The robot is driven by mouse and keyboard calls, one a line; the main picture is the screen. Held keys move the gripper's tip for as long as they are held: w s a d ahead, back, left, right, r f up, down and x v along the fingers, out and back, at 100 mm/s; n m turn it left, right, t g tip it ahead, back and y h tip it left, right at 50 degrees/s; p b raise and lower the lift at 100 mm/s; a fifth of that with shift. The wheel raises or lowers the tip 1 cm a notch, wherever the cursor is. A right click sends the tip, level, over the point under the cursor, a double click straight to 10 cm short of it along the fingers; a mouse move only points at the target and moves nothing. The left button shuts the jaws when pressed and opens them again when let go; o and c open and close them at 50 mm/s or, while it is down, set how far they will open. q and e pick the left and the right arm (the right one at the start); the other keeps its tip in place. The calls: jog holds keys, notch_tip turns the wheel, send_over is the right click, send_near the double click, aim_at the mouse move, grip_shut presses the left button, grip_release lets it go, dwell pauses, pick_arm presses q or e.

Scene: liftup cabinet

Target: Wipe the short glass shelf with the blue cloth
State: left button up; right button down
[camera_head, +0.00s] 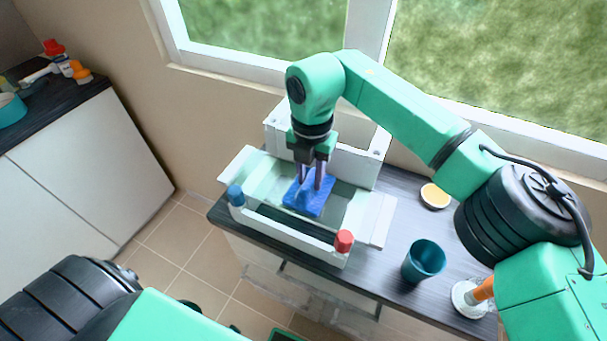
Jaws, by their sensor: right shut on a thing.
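The blue cloth (312,203) lies flat inside the white lift-up cabinet. My right gripper (312,184) points down into the cabinet and is shut on the cloth. The short glass shelf (268,185) is a pale, see-through panel in the cabinet, and the cloth appears to rest on it; the exact contact is hard to tell. The white cabinet frame (376,222) surrounds it, with a blue knob (236,195) at the front left and a red knob (344,241) at the front right. My left arm shows at the bottom left, but its gripper is out of view.
The cabinet stands on a dark wooden counter (395,262) below a window. A teal cup (424,261), a small yellow-topped dish (435,196) and an orange-handled item (472,297) stand to the right. A side counter (82,97) with several objects is at the far left.

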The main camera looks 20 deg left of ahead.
jog(key=shift+d, duration=0.45)
jog(key=shift+r, duration=0.25)
dwell(1.8)
jog(key=shift+r+p, duration=1.95)
jog(key=shift+r, duration=0.9)
jog(key=shift+f, duration=0.1)
